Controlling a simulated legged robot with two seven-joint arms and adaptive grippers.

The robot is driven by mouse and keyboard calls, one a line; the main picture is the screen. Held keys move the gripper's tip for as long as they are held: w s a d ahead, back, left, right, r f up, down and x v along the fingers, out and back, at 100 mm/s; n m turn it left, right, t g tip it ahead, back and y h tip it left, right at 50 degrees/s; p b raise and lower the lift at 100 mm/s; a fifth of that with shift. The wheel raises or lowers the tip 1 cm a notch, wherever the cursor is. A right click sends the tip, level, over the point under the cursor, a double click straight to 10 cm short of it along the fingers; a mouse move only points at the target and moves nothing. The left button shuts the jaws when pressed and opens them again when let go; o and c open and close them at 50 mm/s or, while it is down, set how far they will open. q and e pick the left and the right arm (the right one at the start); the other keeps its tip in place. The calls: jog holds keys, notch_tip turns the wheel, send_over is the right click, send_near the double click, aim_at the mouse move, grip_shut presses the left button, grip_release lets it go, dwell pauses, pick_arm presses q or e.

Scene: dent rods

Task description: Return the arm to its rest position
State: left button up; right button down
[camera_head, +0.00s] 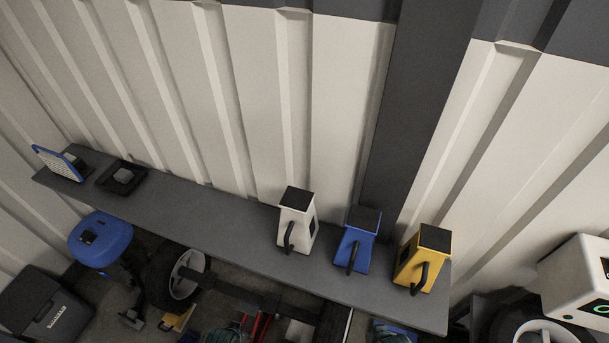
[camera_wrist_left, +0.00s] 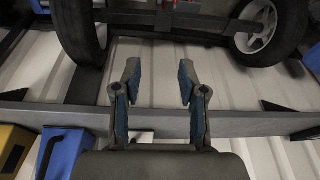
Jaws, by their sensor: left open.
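My left gripper (camera_wrist_left: 160,76) is open in the left wrist view, with nothing between its two blue-padded fingers. The grey shelf (camera_wrist_left: 235,123) runs across behind the fingers in that view; I cannot tell how far off it is. Neither arm shows in the head view. There, a white (camera_head: 297,222), a blue (camera_head: 357,241) and a yellow (camera_head: 422,259) tapered block with dark tops and black handles stand upright on the shelf. The yellow (camera_wrist_left: 10,150) and blue (camera_wrist_left: 62,153) ones also show at the lower left of the wrist view.
A blue-framed panel (camera_head: 60,163) and a black tray (camera_head: 121,176) sit at the shelf's left end. Below are a blue seat (camera_head: 101,239), a dark bin (camera_head: 42,304) and a wheel (camera_head: 187,272). A white machine (camera_head: 576,282) stands at right. Ribbed wall rises behind.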

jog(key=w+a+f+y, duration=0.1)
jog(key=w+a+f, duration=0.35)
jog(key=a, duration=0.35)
pick_arm(q)
jog(key=s+a+f+g, duration=0.1)
jog(key=s+f, duration=0.1)
jog(key=f, duration=0.9)
jog(key=s+f, duration=0.2)
jog(key=f, duration=1)
pick_arm(e)
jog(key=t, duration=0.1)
send_over(336, 321)
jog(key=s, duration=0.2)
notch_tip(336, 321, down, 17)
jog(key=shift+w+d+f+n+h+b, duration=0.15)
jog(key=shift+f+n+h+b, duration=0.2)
jog(key=shift+b, duration=0.3)
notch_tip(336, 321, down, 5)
jog(key=b, duration=0.4)
jog(key=shift+b, duration=0.3)
pick_arm(q)
jog(key=s+a+f+g, duration=0.1)
jog(key=s+a+f, duration=0.1)
jog(key=s+f, duration=1.4)
notch_tip(336, 321, down, 4)
jog(key=shift+a+f, duration=0.1)
jog(key=shift+a, duration=0.15)
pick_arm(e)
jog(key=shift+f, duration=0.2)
